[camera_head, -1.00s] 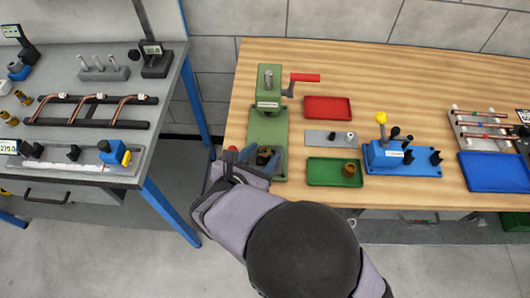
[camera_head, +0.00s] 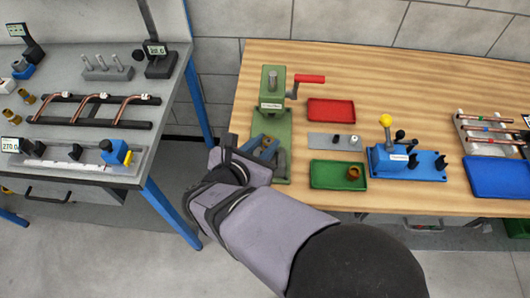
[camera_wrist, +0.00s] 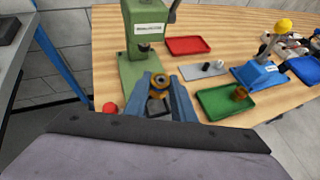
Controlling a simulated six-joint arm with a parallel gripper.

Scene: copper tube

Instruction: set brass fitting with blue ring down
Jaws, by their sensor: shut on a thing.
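My gripper (camera_head: 264,146) is shut on a brass fitting (camera_wrist: 158,83) at its fingertips. In the wrist view the fitting sits between the two blue-grey fingers, showing a brass body with a dark centre. Its blue ring cannot be made out. The fitting is over the front part of the green press's base (camera_wrist: 140,66). I cannot tell whether it touches the base. A second brass fitting (camera_head: 353,173) stands in the green tray (camera_head: 325,181), right of my gripper; it also shows in the wrist view (camera_wrist: 239,94).
The green press (camera_head: 272,88) with a red handle stands just behind my gripper. A red tray (camera_head: 331,110), a grey plate (camera_head: 321,141) and a blue fixture (camera_head: 405,164) are to the right. A grey bench (camera_head: 75,174) stands left, across a gap.

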